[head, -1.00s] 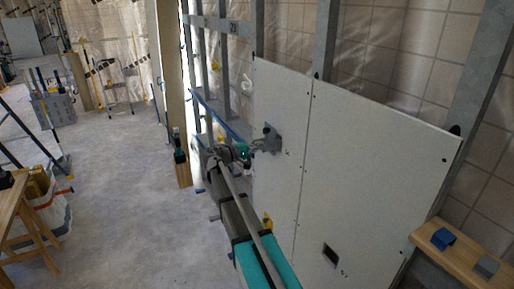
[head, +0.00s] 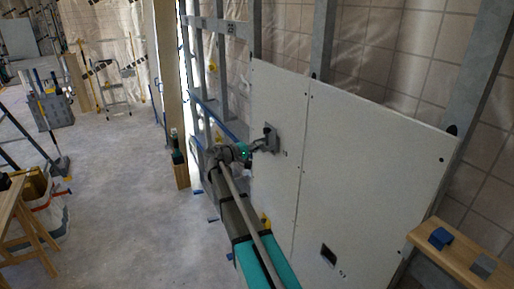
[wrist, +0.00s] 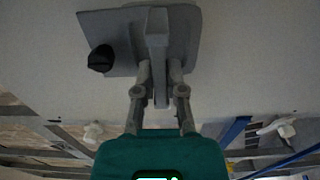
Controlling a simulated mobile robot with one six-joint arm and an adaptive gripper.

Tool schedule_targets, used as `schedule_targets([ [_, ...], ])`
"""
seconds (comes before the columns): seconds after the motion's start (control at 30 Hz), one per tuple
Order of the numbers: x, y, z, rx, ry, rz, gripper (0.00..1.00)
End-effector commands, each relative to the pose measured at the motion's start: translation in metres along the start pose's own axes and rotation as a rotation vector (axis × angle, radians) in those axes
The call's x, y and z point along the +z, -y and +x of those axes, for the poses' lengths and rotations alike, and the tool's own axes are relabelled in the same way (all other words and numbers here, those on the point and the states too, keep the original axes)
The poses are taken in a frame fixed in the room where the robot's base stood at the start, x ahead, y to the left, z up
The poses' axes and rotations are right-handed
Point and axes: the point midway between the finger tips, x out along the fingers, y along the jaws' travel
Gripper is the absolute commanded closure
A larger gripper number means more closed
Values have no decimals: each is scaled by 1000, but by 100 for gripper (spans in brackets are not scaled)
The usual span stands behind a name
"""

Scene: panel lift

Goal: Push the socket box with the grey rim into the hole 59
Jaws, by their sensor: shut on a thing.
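My gripper (wrist: 160,88) is shut on the handle of a grey plate (wrist: 190,25), its two fingers on either side of the handle. The plate lies against the white wall panel (head: 380,160), and a black knob (wrist: 100,58) sits on its left part. The plate also shows in the head view (head: 272,136), on the left part of the panelling. A dark rectangular hole (head: 328,254) is low in the panel, with a small mark beside it that I cannot read. A blue box (head: 440,238) and a grey box (head: 483,266) stand on the wooden shelf; their rims are too small to tell.
The wooden shelf (head: 455,258) is at the right, close to the panel. Metal studs (head: 325,35) stand behind the panels. A wooden sawhorse (head: 20,215) and a bucket (head: 62,212) stand at the left.

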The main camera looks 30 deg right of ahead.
Motion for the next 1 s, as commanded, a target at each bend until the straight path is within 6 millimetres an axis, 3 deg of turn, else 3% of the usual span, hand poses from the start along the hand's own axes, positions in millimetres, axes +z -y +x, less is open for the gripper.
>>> schedule_targets([
  [1.0, 0, 0, 10, 0, 1, 0, 100],
])
